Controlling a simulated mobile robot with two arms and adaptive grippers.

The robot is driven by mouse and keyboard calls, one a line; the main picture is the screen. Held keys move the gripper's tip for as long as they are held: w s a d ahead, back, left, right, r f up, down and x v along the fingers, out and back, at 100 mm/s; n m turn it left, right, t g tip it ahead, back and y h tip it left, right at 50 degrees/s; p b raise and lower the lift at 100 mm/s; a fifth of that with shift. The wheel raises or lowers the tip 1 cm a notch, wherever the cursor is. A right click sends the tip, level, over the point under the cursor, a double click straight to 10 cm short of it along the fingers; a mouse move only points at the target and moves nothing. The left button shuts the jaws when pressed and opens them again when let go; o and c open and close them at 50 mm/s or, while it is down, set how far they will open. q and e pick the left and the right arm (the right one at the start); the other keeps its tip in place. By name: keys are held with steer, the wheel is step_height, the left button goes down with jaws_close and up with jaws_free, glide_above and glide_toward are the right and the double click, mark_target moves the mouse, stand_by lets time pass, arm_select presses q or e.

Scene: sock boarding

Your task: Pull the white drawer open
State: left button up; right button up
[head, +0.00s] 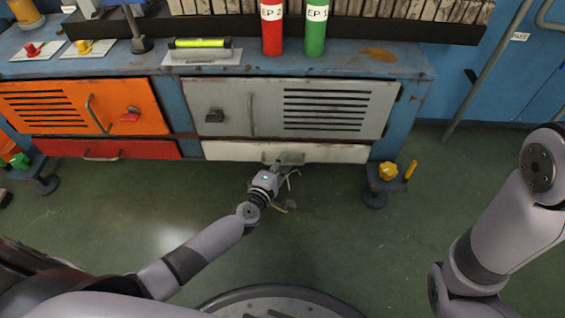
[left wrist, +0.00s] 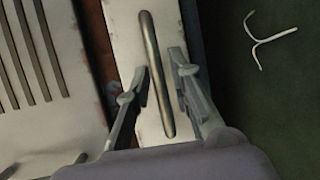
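The white drawer (head: 335,153) is a low, wide front under the grey cabinet in the head view, and it looks closed. Its metal bar handle shows in the left wrist view (left wrist: 153,70). My left gripper (head: 283,162) is at the drawer front, near the handle. In the left wrist view my left gripper (left wrist: 157,75) is open, with one finger on each side of the handle and gaps between the fingers and the bar. My right arm shows at the right of the head view, but its gripper is out of view.
A red drawer (head: 60,148) and an orange cabinet door (head: 60,108) are at the left. The grey door (head: 235,97) is just above the white drawer. A bench foot with a yellow knob (head: 388,171) stands right of it. The green floor in front is mostly clear.

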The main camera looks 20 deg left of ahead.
arm_select(q)
jaws_close()
stand_by(0.6)
